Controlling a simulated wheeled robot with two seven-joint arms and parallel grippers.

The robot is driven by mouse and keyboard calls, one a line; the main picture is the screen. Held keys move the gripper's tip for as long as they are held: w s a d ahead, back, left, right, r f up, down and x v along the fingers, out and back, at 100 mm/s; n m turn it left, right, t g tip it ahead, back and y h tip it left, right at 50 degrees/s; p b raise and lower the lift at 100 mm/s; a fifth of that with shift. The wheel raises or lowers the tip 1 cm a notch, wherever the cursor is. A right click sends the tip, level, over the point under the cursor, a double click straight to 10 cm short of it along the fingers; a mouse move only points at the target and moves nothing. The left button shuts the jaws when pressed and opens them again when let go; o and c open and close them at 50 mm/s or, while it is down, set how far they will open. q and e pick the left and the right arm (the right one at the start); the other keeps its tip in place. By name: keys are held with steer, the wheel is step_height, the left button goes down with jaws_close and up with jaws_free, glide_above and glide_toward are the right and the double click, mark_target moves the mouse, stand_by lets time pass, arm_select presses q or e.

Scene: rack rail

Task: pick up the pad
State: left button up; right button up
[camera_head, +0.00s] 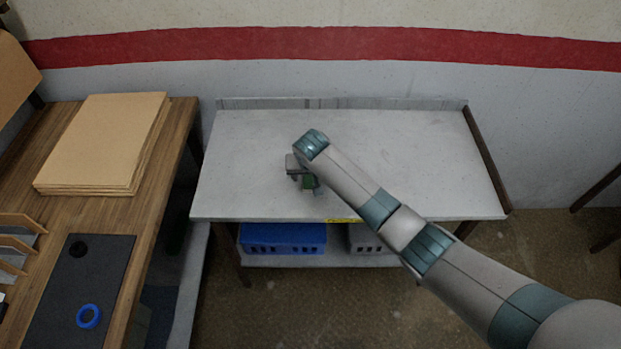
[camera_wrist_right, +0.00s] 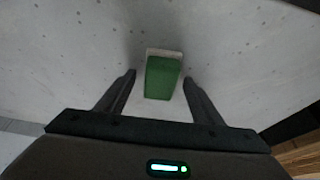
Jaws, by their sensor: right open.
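The pad (camera_wrist_right: 163,78) is a small green block with a pale edge along its far side. It lies on the grey table top (camera_head: 420,150), and its green part also shows in the head view (camera_head: 309,183), partly covered by my right arm. My right gripper (camera_wrist_right: 158,82) is open. In the wrist view its two fingers stand on either side of the pad's near part, with a gap at each side. I cannot tell from this whether the fingertips are down at the pad's height. My left gripper is not in view.
The rest of the table top is clear, with a raised back edge (camera_head: 400,103). A blue crate (camera_head: 283,238) and a grey crate (camera_head: 365,239) sit on the lower shelf. At left, a wooden desk (camera_head: 180,130) holds stacked boards (camera_head: 105,140) and a dark mat (camera_head: 85,290) with a blue ring (camera_head: 80,318).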

steer(key=c, duration=1.2)
steer(key=shift+o, duration=0.2)
steer(key=shift+r, duration=0.45)
steer(key=r+b, duration=0.2)
steer(key=r, duration=0.1)
steer(key=shift+d+r, duration=0.1)
steer(key=shift+d, duration=0.1)
steer(key=s+d+r+b, duration=0.2)
steer(key=d+r, duration=0.5)
steer(key=d, duration=0.4)
steer(key=shift+b, duration=0.45)
